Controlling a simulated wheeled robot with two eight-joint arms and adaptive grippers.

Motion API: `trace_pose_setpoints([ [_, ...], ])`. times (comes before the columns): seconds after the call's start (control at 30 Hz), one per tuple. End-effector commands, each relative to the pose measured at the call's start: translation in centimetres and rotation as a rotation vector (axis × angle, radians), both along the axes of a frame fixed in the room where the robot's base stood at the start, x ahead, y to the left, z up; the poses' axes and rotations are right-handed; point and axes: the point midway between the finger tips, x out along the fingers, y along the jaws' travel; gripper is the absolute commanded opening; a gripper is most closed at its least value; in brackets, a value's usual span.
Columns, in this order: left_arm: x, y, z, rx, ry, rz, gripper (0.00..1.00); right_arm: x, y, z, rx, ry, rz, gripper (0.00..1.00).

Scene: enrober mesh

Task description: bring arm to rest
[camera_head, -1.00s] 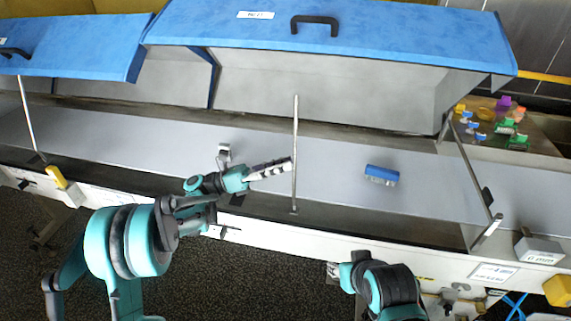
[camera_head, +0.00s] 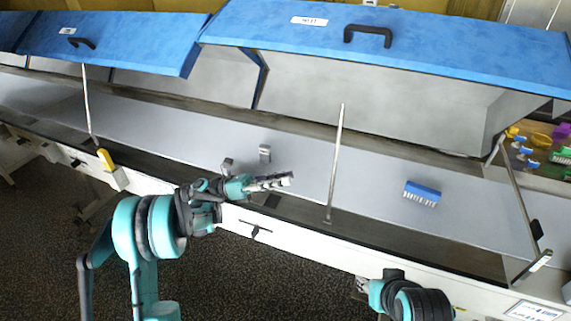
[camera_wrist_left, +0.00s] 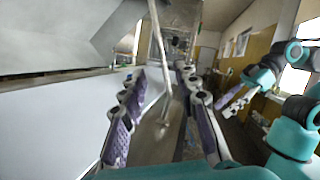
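My left gripper (camera_head: 285,180) reaches in over the front edge of the grey belt surface (camera_head: 370,200), left of the metal prop rod (camera_head: 337,150). In the left wrist view its two purple-padded fingers (camera_wrist_left: 160,120) stand apart with nothing gripped; the rod (camera_wrist_left: 158,50) shows beyond and between them. My right gripper (camera_head: 361,286) is low at the front of the machine, mostly hidden by its own arm. It also shows at the right of the left wrist view (camera_wrist_left: 235,97), too small to tell its opening.
A blue brush (camera_head: 422,192) and a small metal block (camera_head: 265,153) lie on the grey surface. Blue hoods (camera_head: 420,45) stand propped open above. A second rod (camera_head: 87,105) and a yellow-topped piece (camera_head: 106,160) are at left. Dark floor (camera_head: 270,280) is clear in front.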

Motion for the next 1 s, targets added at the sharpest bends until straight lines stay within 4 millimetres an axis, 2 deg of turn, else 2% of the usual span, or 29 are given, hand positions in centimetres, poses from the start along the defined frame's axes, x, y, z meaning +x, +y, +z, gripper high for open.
trace_pose_setpoints([
  [0.17, 0.0, -0.2, 0.1, 0.012, -0.008, 0.007, 0.31, 0.0, 0.0, 0.0, 0.0, 0.0, 0.0, 0.4],
  [0.27, -0.3, -1.2, 0.7, 0.07, -0.053, 0.041, 0.31, 0.0, 0.0, 0.0, 0.0, 0.0, 0.0, 0.4],
  [0.43, -2.0, -3.8, 1.3, 0.323, -0.264, 0.151, 0.31, 0.0, 0.0, 0.0, 0.0, 0.0, 0.0, 0.4],
  [0.6, -5.6, -4.6, 0.1, 0.654, -0.582, 0.198, 0.31, 0.0, 0.0, 0.0, 0.0, 0.0, 0.0, 0.4],
  [0.77, -10.0, -3.1, -1.8, 0.961, -0.925, 0.14, 0.31, 0.0, 0.0, 0.0, 0.0, 0.0, 0.0, 0.4],
  [0.87, -13.0, -1.2, -3.3, 1.143, -1.155, 0.048, 0.31, 0.0, 0.0, 0.0, 0.0, 0.0, 0.0, 0.4],
  [1.0, -17.2, 2.4, -5.2, 1.372, -1.487, -0.157, 0.31, 0.0, 0.0, 0.0, 0.0, 0.0, 0.0, 0.4],
])
